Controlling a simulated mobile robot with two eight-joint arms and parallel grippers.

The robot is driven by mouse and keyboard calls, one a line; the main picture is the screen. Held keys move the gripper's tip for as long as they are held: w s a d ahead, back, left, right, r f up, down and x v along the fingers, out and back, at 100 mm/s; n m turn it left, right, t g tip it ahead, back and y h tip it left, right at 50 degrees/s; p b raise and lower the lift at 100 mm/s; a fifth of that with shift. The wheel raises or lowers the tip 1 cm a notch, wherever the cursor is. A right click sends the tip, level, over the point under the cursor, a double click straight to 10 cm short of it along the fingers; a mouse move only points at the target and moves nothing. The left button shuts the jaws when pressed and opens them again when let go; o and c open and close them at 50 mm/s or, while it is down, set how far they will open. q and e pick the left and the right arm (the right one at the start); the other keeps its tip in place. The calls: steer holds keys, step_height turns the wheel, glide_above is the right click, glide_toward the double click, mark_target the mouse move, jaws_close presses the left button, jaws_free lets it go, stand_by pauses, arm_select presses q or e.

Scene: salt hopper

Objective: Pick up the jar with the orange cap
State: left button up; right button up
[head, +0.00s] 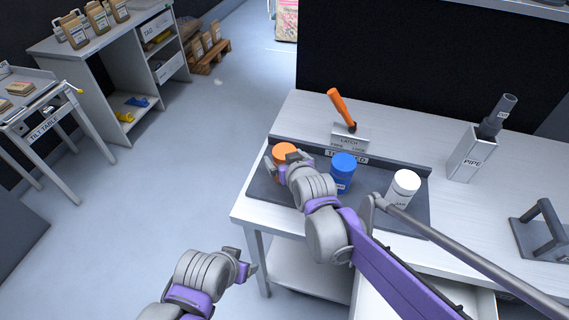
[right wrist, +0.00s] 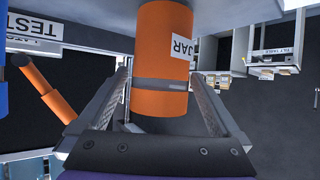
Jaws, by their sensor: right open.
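The jar with the orange cap (head: 284,149) stands at the left end of the dark tray (head: 410,222) on the white table. My right gripper (head: 286,163) is at this jar and hides most of its body in the head view. In the right wrist view the orange jar (right wrist: 160,50) with its white label is between the two open fingers of the right gripper (right wrist: 160,78). Gaps show beside the jar. My left gripper (head: 246,264) is low in the head view, away from the table; its finger opening is unclear.
A blue-capped jar (head: 342,165) and a white-capped jar (head: 404,186) stand to the right in the tray. Behind is an orange-handled latch (head: 341,108). A pipe holder (head: 470,155) and a dark stand (head: 543,232) are further right. Open floor lies left.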

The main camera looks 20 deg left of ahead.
steer(key=c, duration=1.5)
